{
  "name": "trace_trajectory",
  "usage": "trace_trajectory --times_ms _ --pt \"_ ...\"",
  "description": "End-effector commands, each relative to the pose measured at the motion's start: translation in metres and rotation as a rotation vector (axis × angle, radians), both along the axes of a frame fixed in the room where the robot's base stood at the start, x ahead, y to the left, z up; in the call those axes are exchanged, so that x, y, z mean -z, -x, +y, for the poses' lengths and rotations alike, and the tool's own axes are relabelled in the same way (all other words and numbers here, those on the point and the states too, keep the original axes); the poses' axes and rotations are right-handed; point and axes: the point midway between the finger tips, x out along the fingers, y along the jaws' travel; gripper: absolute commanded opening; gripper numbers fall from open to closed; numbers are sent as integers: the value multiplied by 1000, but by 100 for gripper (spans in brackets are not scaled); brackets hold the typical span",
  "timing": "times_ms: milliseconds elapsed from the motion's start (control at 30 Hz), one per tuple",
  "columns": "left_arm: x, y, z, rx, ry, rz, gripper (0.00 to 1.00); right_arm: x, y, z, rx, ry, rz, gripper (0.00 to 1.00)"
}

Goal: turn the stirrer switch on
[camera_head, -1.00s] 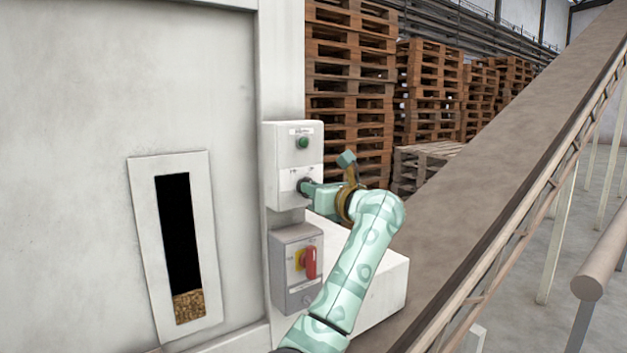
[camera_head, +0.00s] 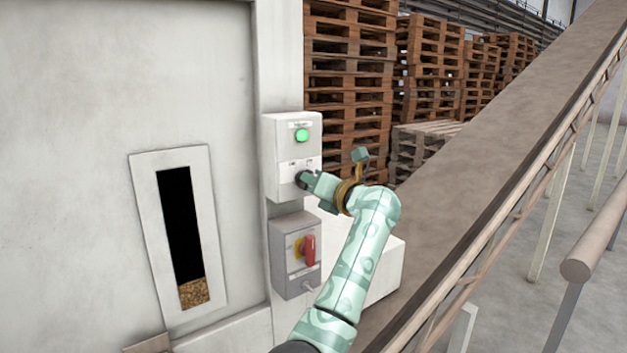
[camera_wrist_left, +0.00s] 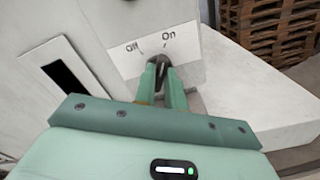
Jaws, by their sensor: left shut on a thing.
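The stirrer switch is a dark rotary knob on the lower half of a pale control box (camera_head: 277,135). It also shows in the left wrist view as a dark knob (camera_wrist_left: 157,61) below the "Off" and "On" labels. My left gripper (camera_head: 308,180) is shut on the knob, and its fingers (camera_wrist_left: 163,80) hide much of it. The knob appears to lean towards "On", though the fingers make its exact angle hard to read. A round lamp (camera_head: 302,135) above the switch glows bright green. My right gripper is in neither view.
A grey box with a red rotary handle (camera_head: 308,250) hangs just below the control box. A tall window (camera_head: 204,290) showing pellets is in the wall to the left. A sloping conveyor (camera_head: 480,190) and stacked pallets (camera_head: 350,75) lie to the right.

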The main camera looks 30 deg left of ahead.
Motion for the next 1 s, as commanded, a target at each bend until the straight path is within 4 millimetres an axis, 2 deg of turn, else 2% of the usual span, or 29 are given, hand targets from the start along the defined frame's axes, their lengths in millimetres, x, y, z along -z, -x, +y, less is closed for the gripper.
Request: trace_trajectory --times_ms 267,300,333,367,633,733,867,1000 --pt "0 0 -1 2 -4 2 0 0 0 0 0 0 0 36" --pt "0 0 -1 2 -4 2 23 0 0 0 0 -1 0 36" --pt "-1 0 -1 2 -4 2 31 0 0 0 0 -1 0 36" --pt "0 0 -1 2 -4 2 34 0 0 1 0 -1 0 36" --pt "0 0 -1 1 -2 0 34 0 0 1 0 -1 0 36" --pt "1 2 -8 2 -1 -1 34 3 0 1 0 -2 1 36" --pt "3 11 -30 3 2 -3 34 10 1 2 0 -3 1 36" --pt "4 25 -66 5 1 -1 34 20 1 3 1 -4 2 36"
